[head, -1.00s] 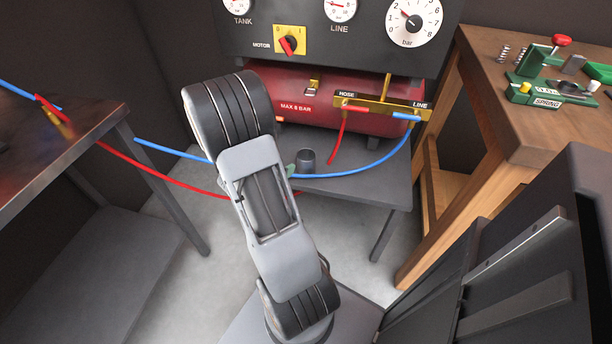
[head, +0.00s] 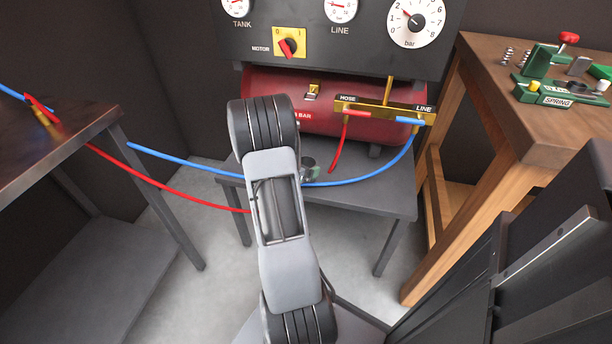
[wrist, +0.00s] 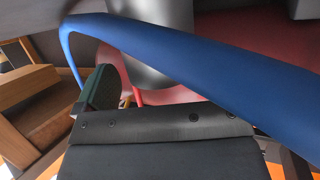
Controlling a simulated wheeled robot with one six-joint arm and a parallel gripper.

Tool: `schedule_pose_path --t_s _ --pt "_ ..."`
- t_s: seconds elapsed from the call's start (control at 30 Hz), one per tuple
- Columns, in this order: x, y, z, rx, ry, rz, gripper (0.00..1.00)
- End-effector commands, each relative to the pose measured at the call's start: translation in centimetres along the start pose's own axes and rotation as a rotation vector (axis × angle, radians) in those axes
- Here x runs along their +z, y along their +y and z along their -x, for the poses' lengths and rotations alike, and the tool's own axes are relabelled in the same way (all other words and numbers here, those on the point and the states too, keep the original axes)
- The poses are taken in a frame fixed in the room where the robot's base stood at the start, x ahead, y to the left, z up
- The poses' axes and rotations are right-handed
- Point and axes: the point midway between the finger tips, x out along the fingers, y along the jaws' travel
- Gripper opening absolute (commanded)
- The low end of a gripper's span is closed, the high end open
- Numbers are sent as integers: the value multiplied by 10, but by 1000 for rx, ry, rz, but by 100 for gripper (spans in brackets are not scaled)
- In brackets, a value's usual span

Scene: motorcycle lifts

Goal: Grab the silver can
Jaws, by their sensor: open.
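The silver can (head: 309,164) stands on the low grey table in front of the red tank in the head view, partly hidden by my arm. In the wrist view the grey can (wrist: 143,70) is upright at the top middle, its top cut off by the frame. The blue hose crosses in front of it. My gripper (wrist: 103,88) is open, with one green-padded finger visible left of the can and the other side not clearly seen. The can is ahead of the dark gripper body, and nothing is held.
The blue hose (head: 362,178) sags across the low table (head: 385,195) close to the can, and also spans the wrist view (wrist: 215,65). A red hose (head: 160,187) runs left. The red tank (head: 275,98) stands behind. A wooden bench (head: 500,110) is at right.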

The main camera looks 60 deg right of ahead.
Motion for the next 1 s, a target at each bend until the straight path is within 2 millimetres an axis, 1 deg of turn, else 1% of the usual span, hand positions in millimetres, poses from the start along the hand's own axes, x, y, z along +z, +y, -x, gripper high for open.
schedule_pose_path --t_s 0.03,0.2,0.47,0.57,1.0 --pt "3 0 -8 1 0 -1 97" --pt "1 0 -21 0 0 -1 97" --pt "0 0 -23 -1 0 0 97" --pt "0 0 -22 -1 0 0 89" --pt "0 0 -22 -1 0 0 47"
